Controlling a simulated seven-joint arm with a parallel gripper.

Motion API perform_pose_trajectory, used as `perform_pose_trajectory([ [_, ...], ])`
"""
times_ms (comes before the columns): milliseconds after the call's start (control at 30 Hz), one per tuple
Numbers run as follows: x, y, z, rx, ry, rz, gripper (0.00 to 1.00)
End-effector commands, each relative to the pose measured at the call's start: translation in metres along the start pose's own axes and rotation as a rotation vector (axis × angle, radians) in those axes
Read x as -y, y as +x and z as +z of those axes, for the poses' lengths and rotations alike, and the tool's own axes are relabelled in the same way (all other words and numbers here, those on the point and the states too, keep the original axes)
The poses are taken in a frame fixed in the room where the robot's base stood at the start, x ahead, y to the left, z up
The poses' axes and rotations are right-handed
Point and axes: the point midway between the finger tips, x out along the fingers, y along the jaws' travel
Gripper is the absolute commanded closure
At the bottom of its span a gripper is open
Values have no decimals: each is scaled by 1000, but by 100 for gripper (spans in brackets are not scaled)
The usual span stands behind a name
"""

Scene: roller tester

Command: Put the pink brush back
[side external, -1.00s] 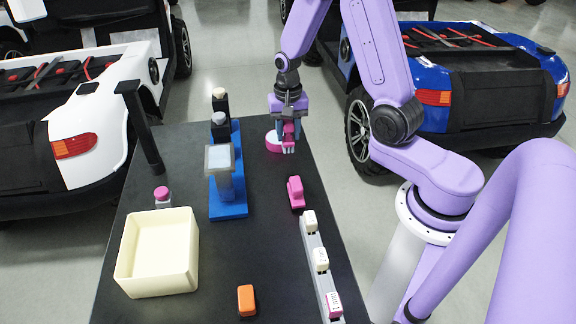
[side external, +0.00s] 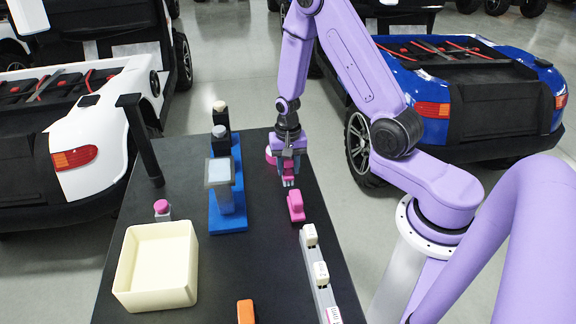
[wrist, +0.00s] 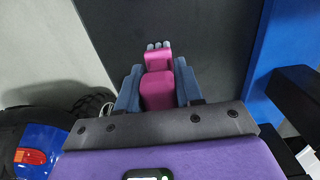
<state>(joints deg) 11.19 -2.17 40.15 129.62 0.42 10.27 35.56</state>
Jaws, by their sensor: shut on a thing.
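My gripper (side external: 289,174) is shut on a pink brush, which shows between the fingers in the wrist view (wrist: 157,88) with several short grey tips at its far end. The gripper is over the right side of the dark table. I cannot tell whether the brush touches the table. A round pink-and-white piece (side external: 270,156) stands just behind the gripper and is partly hidden by it. A separate pink block-like piece (side external: 296,207) sits on the table just in front of the gripper.
A blue tester with a pale screen (side external: 221,171) stands left of the gripper. A cream bin (side external: 157,266), a pink-capped piece (side external: 161,208) and a black post (side external: 142,140) are further left. A grey rail with white pieces (side external: 319,273) and an orange piece (side external: 245,311) lie in front.

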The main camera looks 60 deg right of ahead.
Motion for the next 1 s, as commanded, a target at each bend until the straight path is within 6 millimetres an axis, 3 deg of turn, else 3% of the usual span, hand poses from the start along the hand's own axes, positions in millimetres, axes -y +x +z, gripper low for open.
perform_pose_trajectory([
  [167,0,3,0,2,0,1,94],
  [200,0,3,0,2,0,1,58],
  [267,0,3,0,1,0,1,39],
  [667,0,-1,0,-1,0,-1,39],
  [1000,1,-45,-1,-4,-1,-3,39],
])
